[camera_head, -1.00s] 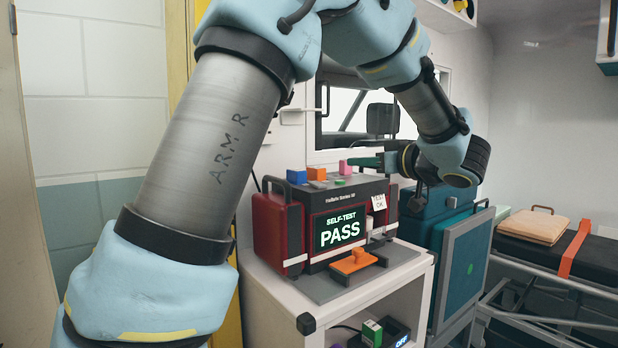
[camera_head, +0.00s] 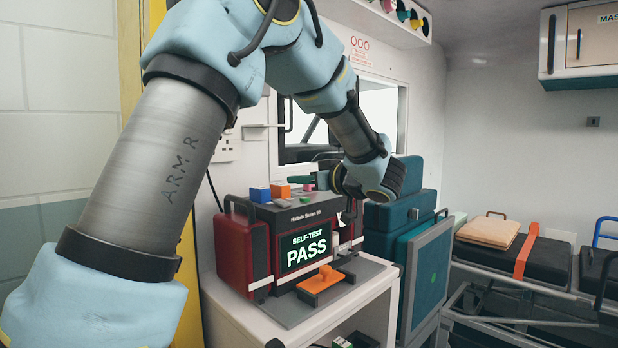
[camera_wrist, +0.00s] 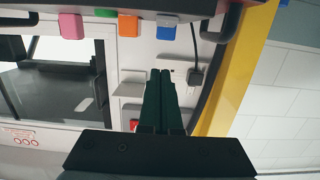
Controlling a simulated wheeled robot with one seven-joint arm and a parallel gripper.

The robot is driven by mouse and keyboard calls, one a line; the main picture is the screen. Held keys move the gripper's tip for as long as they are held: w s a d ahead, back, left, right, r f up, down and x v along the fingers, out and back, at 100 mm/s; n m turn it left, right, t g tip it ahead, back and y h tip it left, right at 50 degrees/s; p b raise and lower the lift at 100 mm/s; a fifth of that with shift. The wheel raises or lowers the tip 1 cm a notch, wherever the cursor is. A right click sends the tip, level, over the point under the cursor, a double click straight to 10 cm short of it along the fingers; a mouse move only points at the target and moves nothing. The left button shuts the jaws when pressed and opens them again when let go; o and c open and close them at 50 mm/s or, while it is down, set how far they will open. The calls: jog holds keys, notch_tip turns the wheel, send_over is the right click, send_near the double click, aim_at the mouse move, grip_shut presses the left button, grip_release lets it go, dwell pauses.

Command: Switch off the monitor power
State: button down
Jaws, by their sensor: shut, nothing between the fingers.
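The monitor (camera_head: 232,245) is a dark red and black unit on a white cabinet. Its screen (camera_head: 306,246) is lit and reads SELF-TEST PASS. Coloured blocks stand on its top, among them a blue one (camera_head: 260,194) and an orange one (camera_head: 281,190). In the wrist view, pink (camera_wrist: 71,26), green (camera_wrist: 105,12), orange (camera_wrist: 128,25) and blue (camera_wrist: 166,28) blocks show along the top edge. My gripper (camera_wrist: 160,76) has dark green fingers, shut and empty. In the head view it is above the monitor's back right. I cannot tell which control is the power switch.
An orange handle piece (camera_head: 320,279) sits on the grey tray in front of the monitor. Teal cases (camera_head: 392,215) stand close on the right. A wall socket with a plug (camera_wrist: 195,76) is behind. A stretcher (camera_head: 545,262) lies further right.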

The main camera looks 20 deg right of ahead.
aim_at(287, 203)
jog(key=x, duration=0.3)
jog(key=shift+w+a+r+p, duration=0.1)
jog(key=shift+w+a+p, duration=0.1)
jog(key=shift+w+p, duration=0.2)
notch_tip(287, 203, down, 3)
jog(key=shift+w+r, duration=0.15)
jog(key=shift+r, duration=0.1)
jog(key=shift+w+a+f+p, duration=0.1)
jog(key=shift+f+p, duration=0.25)
jog(key=shift+f, duration=0.5)
